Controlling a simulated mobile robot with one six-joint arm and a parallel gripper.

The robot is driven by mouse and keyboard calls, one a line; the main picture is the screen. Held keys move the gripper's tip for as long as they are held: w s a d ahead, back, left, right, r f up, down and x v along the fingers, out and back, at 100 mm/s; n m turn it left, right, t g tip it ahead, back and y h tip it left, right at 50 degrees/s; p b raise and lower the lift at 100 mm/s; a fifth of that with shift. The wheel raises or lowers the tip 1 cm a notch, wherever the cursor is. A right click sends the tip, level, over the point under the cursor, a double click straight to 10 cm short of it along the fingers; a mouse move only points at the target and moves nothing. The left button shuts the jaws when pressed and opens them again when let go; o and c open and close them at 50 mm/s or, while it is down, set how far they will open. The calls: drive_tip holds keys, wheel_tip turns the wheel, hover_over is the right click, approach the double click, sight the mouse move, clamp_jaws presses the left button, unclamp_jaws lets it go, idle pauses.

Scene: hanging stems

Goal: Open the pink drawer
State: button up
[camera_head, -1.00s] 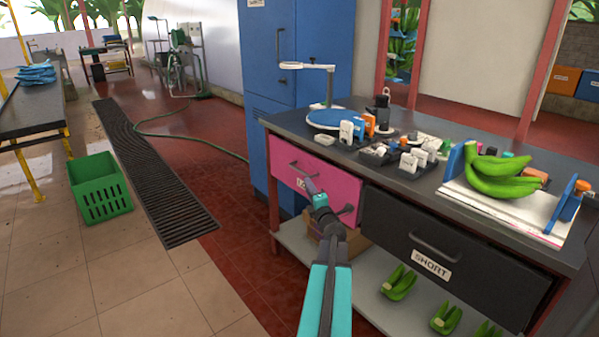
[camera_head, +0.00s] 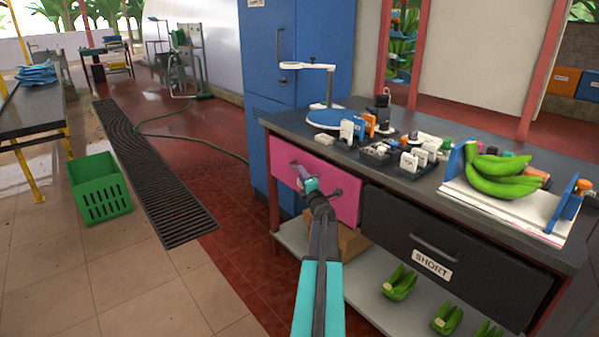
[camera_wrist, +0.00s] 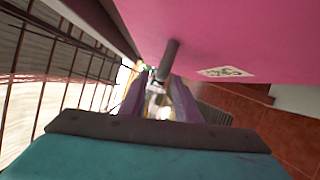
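The pink drawer (camera_head: 345,203) is at the left end of the workbench, its front looking flush with the bench. Its dark bar handle is mostly hidden behind my gripper in the head view. My gripper (camera_head: 307,179) is at the handle, in front of the drawer. In the wrist view, the pink front (camera_wrist: 230,35) fills the top, with a pale label on it. The dark handle (camera_wrist: 170,57) reaches down between the two purple fingers of my gripper (camera_wrist: 159,82). The fingers look apart, with a gap beside the handle; contact is not clear.
A black drawer (camera_head: 395,235) labelled SHORT is to the right. A blue cabinet (camera_head: 265,130) stands behind on the left. Bananas (camera_head: 500,175) and small items are on the bench top. A green crate (camera_head: 100,190) is on the floor; the floor around it is open.

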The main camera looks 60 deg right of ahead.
drive_tip(key=shift+x, duration=2.1)
drive_tip(key=shift+c, duration=0.4)
